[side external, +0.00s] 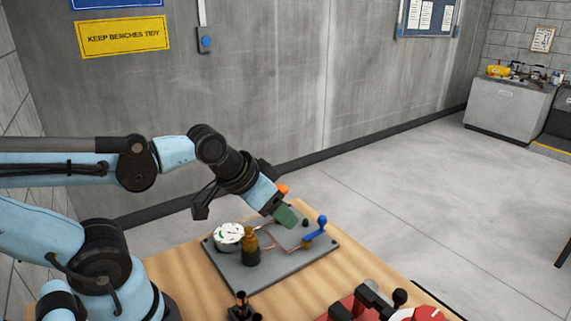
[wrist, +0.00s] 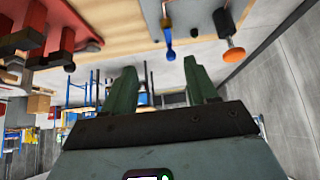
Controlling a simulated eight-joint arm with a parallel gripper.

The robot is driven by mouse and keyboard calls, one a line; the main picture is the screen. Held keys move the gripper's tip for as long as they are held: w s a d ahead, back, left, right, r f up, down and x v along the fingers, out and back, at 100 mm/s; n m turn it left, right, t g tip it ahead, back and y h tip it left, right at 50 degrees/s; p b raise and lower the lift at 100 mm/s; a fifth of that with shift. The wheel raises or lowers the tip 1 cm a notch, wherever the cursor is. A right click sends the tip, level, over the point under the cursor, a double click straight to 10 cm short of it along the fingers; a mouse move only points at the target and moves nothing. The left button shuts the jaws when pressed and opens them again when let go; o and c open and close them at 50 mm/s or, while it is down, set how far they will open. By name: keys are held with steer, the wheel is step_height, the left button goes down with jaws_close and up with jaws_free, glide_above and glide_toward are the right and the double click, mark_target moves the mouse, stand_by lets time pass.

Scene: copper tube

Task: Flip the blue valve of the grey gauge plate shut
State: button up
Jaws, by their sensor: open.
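The grey gauge plate (side external: 272,276) lies on the wooden bench. It carries a white round gauge (side external: 229,235), a brass and black fitting (side external: 250,250) and thin copper tubing. The blue valve (side external: 318,231) is at the plate's right side, its lever slanting up. The blue valve also shows at the top of the wrist view (wrist: 168,35), beside part of the plate (wrist: 153,14). My gripper (side external: 285,215) has green fingers and hangs over the back of the plate, left of the valve. In the wrist view its fingers (wrist: 162,85) are apart, with nothing between them.
An orange knob (side external: 283,189) shows behind my gripper; it also shows right of the valve in the wrist view (wrist: 234,54). A red fixture with black knobs (side external: 345,306) stands at the bench's front right. A small black part (side external: 241,308) stands in front of the plate.

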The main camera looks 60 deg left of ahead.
steer(key=shift+a+n, duration=0.45)
steer(key=shift+n, duration=0.35)
steer(key=c, duration=0.5)
steer(key=a+n, duration=0.2)
steer(key=n, duration=0.1)
steer(key=a+n, duration=0.1)
steer(key=n, duration=0.1)
steer(key=shift+w, duration=0.25)
jaws_close()
steer(key=a+n, duration=0.1)
steer(key=n, duration=0.2)
steer(key=shift+a, duration=0.1)
steer(key=shift+w+f, duration=0.1)
steer(key=shift+w, duration=0.05)
steer(key=shift+x, duration=4.8)
steer(key=shift+w+d, duration=0.55)
steer(key=shift+w, duration=0.3)
steer(key=shift+w+d, duration=0.5)
steer(key=shift+w, duration=0.4)
